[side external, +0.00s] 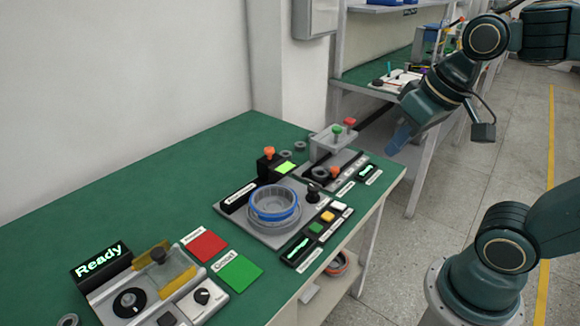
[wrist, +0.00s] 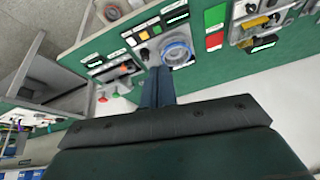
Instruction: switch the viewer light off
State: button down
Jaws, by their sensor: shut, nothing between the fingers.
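My gripper (side external: 397,140) is shut and empty, raised in the air beyond the bench's right edge, apart from every control. Its blue fingers also show in the wrist view (wrist: 157,80). A central grey station holds a blue-rimmed ring (side external: 274,205), a black lever knob (side external: 312,192) and coloured buttons (side external: 327,216). I cannot tell which control belongs to the viewer light; no label reads as such.
A red pad (side external: 204,246) and a green pad (side external: 238,273) lie between the device and the station. A grey stand with green and red knobs (side external: 336,142) rises at the bench's far right. The green bench top (side external: 150,190) is clear at the back left.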

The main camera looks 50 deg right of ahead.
jog(key=shift+s+a+f+n+t, duration=0.1)
jog(key=shift+s+a+n+t, duration=0.1)
jog(key=shift+s+n, duration=0.4)
jog(key=shift+s+a+n+t, duration=0.15)
jog(key=shift+s+n, duration=0.25)
jog(key=shift+s, duration=0.4)
jog(key=c, duration=1.2)
grip_release()
jog(key=shift+w, duration=0.25)
jog(key=g, duration=0.6)
send_over(335, 204)
notch_tip(335, 204, down, 16)
jog(key=shift+f, duration=0.15)
jog(key=shift+f, duration=0.1)
jog(key=shift+f, duration=6.75)
